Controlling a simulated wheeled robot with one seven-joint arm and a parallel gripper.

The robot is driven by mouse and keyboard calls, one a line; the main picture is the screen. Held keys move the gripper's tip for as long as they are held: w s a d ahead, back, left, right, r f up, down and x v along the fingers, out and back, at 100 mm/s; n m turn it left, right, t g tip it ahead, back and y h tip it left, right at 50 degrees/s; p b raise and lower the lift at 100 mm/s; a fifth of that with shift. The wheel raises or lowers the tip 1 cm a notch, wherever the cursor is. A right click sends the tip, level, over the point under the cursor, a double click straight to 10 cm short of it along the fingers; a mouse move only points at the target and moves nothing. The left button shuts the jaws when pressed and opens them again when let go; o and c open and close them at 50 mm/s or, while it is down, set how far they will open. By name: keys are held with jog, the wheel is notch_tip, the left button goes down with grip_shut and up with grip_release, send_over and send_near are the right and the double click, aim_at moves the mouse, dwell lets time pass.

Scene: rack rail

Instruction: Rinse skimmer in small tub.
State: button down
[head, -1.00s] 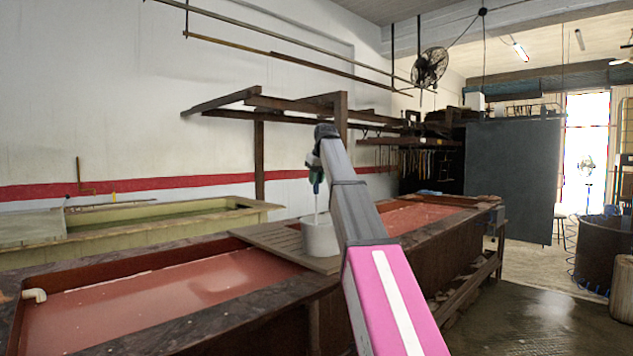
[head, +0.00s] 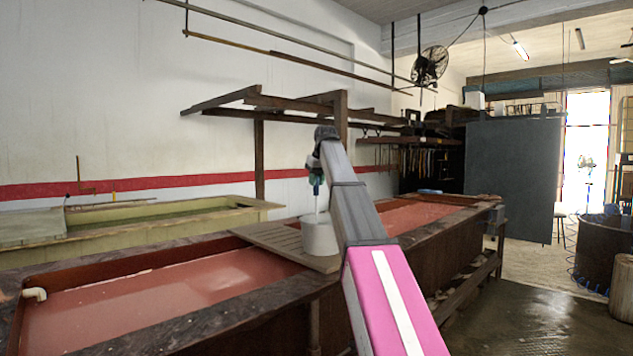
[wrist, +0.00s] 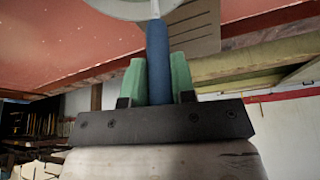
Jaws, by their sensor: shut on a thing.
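The skimmer shows in the wrist view as a blue handle (wrist: 158,62) with a pale shaft above it. My gripper (wrist: 160,80) is shut on the blue handle between its green fingers. In the head view my gripper (head: 316,177) is above the small tub (head: 319,238), a whitish round tub on a slatted board. The skimmer's pale shaft (head: 317,203) points down toward the tub's opening. The skimmer's lower end is hidden, so I cannot tell whether it touches anything inside. In the wrist view a pale round shape at the top edge is cut off.
The slatted board (head: 272,238) lies across a long vat of reddish liquid (head: 150,295). A pale yellowish trough (head: 160,225) stands behind by the wall. A wooden frame (head: 258,160) rises behind my arm. Open floor (head: 520,320) lies at the right.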

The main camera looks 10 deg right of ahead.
jog(key=shift+r, duration=4.25)
jog(key=s+d, duration=0.8)
jog(key=s, duration=0.3)
jog(key=s+d, duration=0.8)
jog(key=s, duration=0.3)
jog(key=shift+w, duration=0.1)
